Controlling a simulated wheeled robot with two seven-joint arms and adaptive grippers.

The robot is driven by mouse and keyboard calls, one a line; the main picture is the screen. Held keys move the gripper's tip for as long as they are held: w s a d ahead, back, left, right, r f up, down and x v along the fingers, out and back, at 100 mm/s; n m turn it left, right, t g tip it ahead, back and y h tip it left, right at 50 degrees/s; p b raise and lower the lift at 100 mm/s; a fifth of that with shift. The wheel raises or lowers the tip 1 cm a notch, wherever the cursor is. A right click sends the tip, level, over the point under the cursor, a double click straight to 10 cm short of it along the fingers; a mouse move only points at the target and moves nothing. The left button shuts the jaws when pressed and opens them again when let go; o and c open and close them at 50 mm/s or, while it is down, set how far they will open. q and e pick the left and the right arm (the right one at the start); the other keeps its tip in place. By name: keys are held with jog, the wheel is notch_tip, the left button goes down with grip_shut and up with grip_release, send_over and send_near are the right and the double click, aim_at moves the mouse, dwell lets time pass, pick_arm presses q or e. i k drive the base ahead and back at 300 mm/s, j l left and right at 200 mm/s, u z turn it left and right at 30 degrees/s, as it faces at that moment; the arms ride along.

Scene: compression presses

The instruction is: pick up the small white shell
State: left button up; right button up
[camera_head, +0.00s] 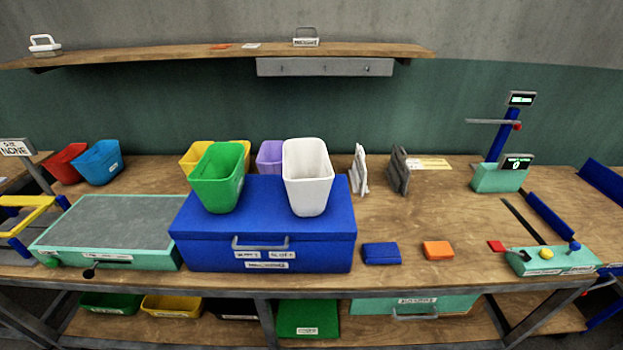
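No item is labelled as a shell, and I cannot tell for certain which white thing is the small white shell. A white open-topped container (307,178) stands upright on the right part of the lid of a blue box (262,254). A small thin white piece (359,169) stands upright on the bench just right of that box, next to a grey piece (398,172). A white handled object (44,44) sits at the left end of the wall shelf. Neither of my grippers shows in the head view.
A green container (217,177) shares the blue box's lid. Yellow (195,154) and purple (270,156) containers stand behind. Blue (381,253) and orange (438,250) blocks lie near the bench's front edge. A teal press (500,178) stands right. The bench between is clear.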

aim_at(309, 174)
jog(key=i+l+u, duration=0.1)
jog(key=l+u, duration=0.2)
jog(key=l, duration=0.55)
jog(key=l+u, duration=0.35)
jog(key=l, duration=0.55)
jog(key=k+l+u, duration=0.15)
jog(key=l+u, duration=0.15)
jog(key=l, duration=0.55)
